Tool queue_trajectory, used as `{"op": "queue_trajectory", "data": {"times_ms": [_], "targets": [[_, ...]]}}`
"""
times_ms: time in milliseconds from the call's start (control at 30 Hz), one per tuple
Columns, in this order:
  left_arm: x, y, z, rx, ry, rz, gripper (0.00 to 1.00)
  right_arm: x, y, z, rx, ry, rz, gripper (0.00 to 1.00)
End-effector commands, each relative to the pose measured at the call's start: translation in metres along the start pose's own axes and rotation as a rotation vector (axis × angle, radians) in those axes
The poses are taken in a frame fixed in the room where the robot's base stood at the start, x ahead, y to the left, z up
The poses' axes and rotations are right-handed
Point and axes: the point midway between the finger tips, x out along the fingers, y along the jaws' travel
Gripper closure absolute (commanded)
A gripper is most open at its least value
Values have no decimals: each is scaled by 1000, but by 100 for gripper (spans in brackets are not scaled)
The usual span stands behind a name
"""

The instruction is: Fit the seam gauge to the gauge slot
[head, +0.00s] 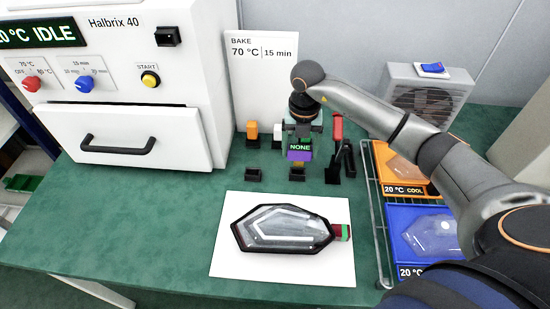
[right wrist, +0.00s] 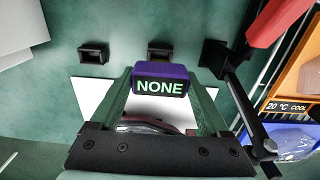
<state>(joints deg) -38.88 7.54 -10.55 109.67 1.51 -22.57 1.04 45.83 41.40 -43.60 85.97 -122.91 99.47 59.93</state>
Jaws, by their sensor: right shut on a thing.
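The seam gauge (head: 300,153) is a small purple block whose display reads NONE. My right gripper (head: 303,132) is shut on it and holds it upright over the back of the bench. In the right wrist view the gauge (right wrist: 160,80) sits between the two fingers. A small black slot (head: 297,185) lies just below the gauge in the head view; whether they touch is hard to tell. That slot (right wrist: 160,50) looks empty in the right wrist view, apart from the gauge. Another empty black slot (head: 254,175) is to its left. My left gripper is not in view.
A red-handled tool (head: 337,127) stands close right of the gauge, and an orange tool (head: 252,129) stands to the left. Orange and blue trays (head: 390,218) are at the right.

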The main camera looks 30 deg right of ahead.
Motion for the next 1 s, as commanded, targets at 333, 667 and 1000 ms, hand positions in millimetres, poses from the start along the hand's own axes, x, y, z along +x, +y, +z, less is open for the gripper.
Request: {"op": "queue_trajectory", "data": {"times_ms": [333, 667, 1000], "targets": [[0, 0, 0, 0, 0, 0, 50, 0, 0, 0, 0, 0, 1, 87], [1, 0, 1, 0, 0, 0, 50, 0, 13, -1, -1, 0, 2, 87], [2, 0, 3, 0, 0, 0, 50, 0, 34, -2, -1, 0, 1, 87]]}}
